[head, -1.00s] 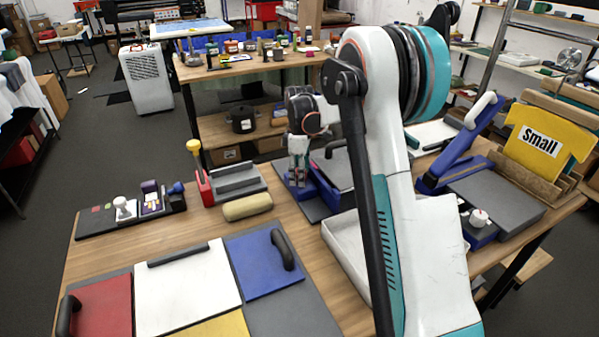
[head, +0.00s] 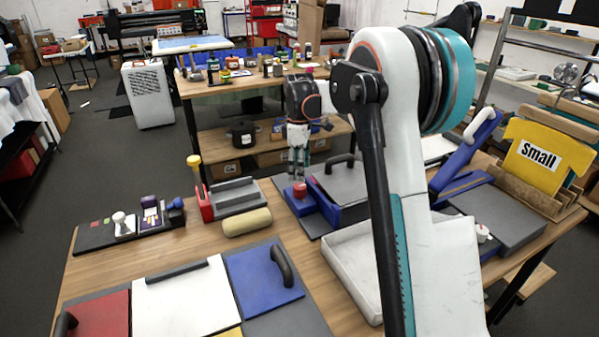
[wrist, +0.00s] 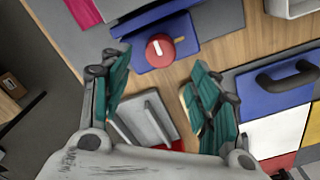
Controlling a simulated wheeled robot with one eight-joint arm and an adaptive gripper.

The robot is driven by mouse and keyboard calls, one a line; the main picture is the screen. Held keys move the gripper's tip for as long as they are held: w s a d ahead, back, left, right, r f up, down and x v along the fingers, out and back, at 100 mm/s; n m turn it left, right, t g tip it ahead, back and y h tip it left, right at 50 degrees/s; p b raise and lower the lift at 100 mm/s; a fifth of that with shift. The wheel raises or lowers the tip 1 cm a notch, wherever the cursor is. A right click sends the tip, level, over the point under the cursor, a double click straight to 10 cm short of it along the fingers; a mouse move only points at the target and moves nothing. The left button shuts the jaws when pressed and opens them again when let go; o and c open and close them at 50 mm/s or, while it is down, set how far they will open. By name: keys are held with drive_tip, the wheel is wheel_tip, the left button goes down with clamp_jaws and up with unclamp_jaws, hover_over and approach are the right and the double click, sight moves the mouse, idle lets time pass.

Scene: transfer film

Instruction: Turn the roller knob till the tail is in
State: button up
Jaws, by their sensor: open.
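The roller knob is a round red knob (head: 299,190) on a blue block of the blue and grey device (head: 326,208) on the bench. In the wrist view, the red knob (wrist: 160,48) shows from above with a white mark across its top. My gripper (head: 298,176) hangs pointing down just above the knob. In the wrist view its teal fingers (wrist: 160,65) are spread wide with nothing between them, and the knob lies beyond the tips, in the gap. I cannot make out the tail in either view.
A grey rack with a red end (head: 236,197) and a cream roll (head: 247,222) lie left of the device. A white tray (head: 342,262) is in front. A blue pad with a black handle (head: 262,272) lies at the front. My arm hides part of the bench.

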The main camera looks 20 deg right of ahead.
sight(299, 186)
wheel_tip(299, 186, up, 7)
drive_tip(key=n+p, duration=0.5)
drive_tip(key=p, duration=0.1)
wheel_tip(299, 186, down, 14)
drive_tip(key=b, duration=0.3)
drive_tip(key=shift+a, duration=0.15)
drive_tip(key=c, duration=1.1)
